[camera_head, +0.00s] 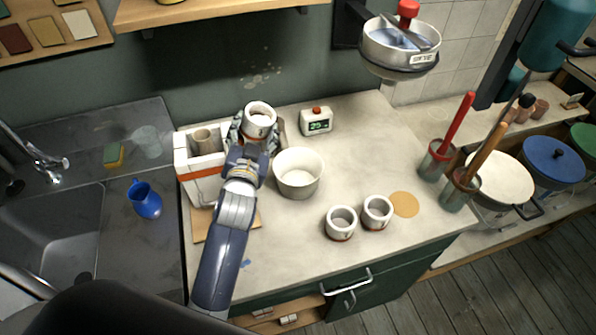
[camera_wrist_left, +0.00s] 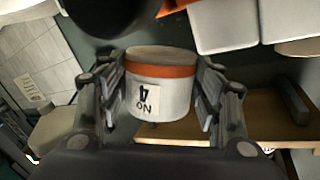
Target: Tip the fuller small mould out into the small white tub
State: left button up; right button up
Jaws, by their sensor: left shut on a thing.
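My left gripper (camera_head: 255,128) is shut on a small white mould (camera_head: 259,122) and holds it up behind the small white tub. The mould's open top faces up in the head view, with a pale surface inside. In the left wrist view the mould (camera_wrist_left: 160,98) sits between both fingers of the gripper (camera_wrist_left: 160,95); its orange band and an upside-down "NO 4" label show. The small white tub (camera_head: 298,188) stands upright on the counter, right of my forearm. Two more small moulds, one left (camera_head: 341,232) and one right (camera_head: 378,220), stand near the front edge. My right gripper is not in view.
A white box-shaped mould with an orange strap (camera_head: 198,178) stands left of my forearm. A timer (camera_head: 317,122) is behind the tub. A blue jug (camera_head: 146,204) stands by the sink. Tool pots (camera_head: 437,160) stand at the right. The counter's middle right is clear.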

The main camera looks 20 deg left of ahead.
aim_at(266, 135)
pick_arm(q)
jog(key=shift+d+f+m+b, duration=0.5)
jog(key=shift+d+m+b, duration=0.1)
jog(key=shift+b, duration=0.3)
jog(key=shift+d+f+m+t+b, duration=0.25)
jog(key=shift+d+m+b, duration=0.2)
jog(key=shift+m+b, duration=0.25)
jog(key=shift+d+m+b, duration=0.1)
jog(key=shift+m+b, duration=0.2)
jog(key=shift+b, duration=0.15)
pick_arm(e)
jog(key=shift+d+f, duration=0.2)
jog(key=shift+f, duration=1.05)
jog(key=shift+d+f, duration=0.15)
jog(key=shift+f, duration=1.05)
pick_arm(q)
jog(key=shift+f, duration=0.15)
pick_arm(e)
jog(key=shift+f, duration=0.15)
pick_arm(q)
jog(key=m+b, duration=0.1)
jog(key=f+m+t+b, duration=0.1)
jog(key=m, duration=0.1)
jog(key=shift+d+y, duration=0.1)
jog(key=shift+y, duration=0.2)
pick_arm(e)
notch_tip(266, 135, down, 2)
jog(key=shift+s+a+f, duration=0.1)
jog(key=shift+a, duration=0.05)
